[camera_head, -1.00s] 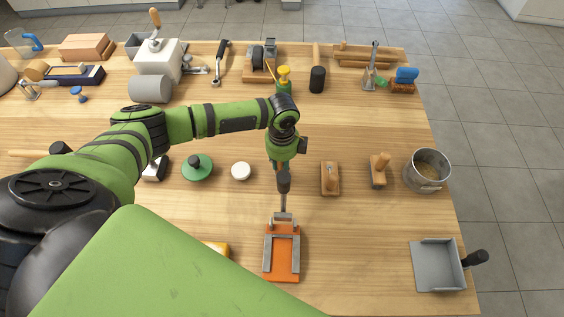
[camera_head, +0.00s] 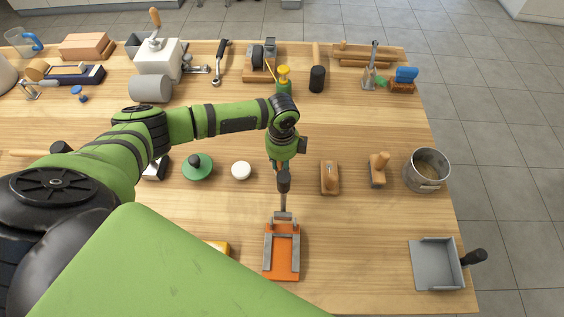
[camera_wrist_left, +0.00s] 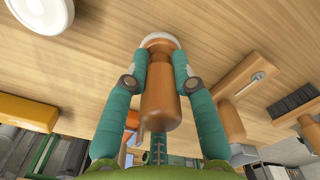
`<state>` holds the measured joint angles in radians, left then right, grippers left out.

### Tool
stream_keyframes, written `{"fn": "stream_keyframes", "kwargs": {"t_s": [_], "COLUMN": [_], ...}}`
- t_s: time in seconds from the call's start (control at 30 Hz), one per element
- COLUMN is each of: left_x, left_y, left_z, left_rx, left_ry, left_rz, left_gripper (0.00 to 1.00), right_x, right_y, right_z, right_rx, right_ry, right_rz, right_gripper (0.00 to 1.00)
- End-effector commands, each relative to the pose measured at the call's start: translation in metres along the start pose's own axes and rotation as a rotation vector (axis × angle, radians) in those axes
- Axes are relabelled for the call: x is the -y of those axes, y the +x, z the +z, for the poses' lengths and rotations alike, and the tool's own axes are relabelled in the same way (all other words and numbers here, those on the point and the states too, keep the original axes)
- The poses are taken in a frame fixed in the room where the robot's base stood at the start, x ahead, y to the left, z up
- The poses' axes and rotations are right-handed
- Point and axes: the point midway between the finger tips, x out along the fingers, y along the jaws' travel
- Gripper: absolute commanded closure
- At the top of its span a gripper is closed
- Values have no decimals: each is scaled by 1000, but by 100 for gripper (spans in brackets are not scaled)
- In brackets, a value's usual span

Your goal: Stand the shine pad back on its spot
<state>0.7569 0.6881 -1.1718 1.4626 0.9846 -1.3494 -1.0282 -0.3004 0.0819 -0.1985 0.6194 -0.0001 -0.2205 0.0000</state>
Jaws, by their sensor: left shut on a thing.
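The shine pad (camera_wrist_left: 160,100) appears to be the turned brown wooden handle with a pale round base in the left wrist view. My left gripper (camera_wrist_left: 160,75) is shut on this handle, one teal finger on each side. The pale rim of the base shows at the far end, close over the table; I cannot tell whether it touches. In the head view my left gripper (camera_head: 279,164) points down over the middle of the table, and the arm hides the pad. A white round disc (camera_head: 241,171) lies left of the gripper. My right gripper is not in view.
An orange plate with grey rails (camera_head: 284,262) and an upright dark lever (camera_head: 284,181) stands in front of the gripper. A green knobbed disc (camera_head: 197,168) is to the left. A wooden float (camera_head: 330,179), a wooden-handled brush (camera_head: 378,172) and a metal pot (camera_head: 427,170) stand to the right.

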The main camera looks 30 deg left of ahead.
Motion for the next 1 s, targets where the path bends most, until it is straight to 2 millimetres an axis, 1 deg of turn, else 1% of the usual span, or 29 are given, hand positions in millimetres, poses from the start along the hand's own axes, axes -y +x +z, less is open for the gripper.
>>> {"fn": "stream_keyframes", "kwargs": {"t_s": [1.0], "left_x": [0], "left_y": [19], "left_z": [0], "left_rx": [-1], "left_ry": [1], "left_rz": [-1], "left_gripper": [100], "right_x": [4], "right_y": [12], "right_z": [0], "right_rx": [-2], "right_ry": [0], "right_rz": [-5], "right_gripper": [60]}}
